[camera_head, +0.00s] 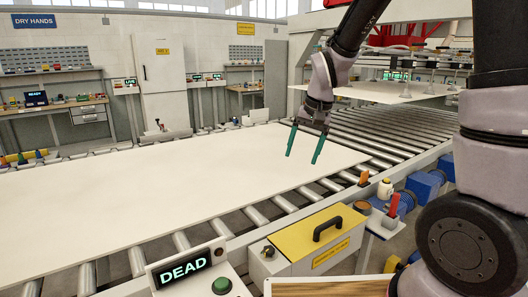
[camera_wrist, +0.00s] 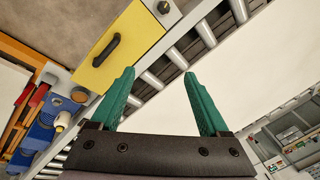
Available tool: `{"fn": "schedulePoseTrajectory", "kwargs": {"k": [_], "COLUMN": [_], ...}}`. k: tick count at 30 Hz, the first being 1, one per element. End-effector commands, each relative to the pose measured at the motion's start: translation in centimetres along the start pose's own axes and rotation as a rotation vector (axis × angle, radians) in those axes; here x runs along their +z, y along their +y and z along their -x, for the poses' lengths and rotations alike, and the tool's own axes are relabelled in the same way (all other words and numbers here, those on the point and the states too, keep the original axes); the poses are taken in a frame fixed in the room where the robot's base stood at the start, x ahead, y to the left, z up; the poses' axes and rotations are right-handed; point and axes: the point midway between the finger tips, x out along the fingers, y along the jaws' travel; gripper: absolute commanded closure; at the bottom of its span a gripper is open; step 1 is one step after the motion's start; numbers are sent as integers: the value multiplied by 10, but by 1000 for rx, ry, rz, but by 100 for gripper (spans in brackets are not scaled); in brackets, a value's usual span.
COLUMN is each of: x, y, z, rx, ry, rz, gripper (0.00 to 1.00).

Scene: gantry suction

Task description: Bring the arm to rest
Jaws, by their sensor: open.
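My gripper (camera_head: 305,145) is open, its two green fingers apart with nothing between them. In the head view it hangs from my arm over the right end of a large white sheet (camera_head: 150,190) that lies on the roller conveyor. In the wrist view the two fingers (camera_wrist: 157,82) spread over the sheet's edge and the rollers (camera_wrist: 205,30). The height of the fingertips above the sheet is hard to judge.
A yellow-lidded box with a black handle (camera_head: 318,232) stands at the conveyor's near side, beside a panel reading DEAD (camera_head: 183,268) with a green button (camera_head: 222,286). Blue motors (camera_head: 425,185) sit at right. Another sheet (camera_head: 395,92) hangs under suction cups behind.

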Motion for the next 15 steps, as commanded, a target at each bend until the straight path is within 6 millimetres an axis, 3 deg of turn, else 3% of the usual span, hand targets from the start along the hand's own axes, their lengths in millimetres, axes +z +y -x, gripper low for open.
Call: {"fn": "schedulePoseTrajectory", "kwargs": {"k": [1, 6, 12, 15], "x": [-3, 5, 31, 48], "y": [10, 42, 81, 97], "z": [27, 99, 167, 193], "rx": [-25, -78, -113, -119], "ry": [34, 125, 249, 311], "rz": [-13, -40, -64, -72], "gripper": [21, 21, 21, 21]}}
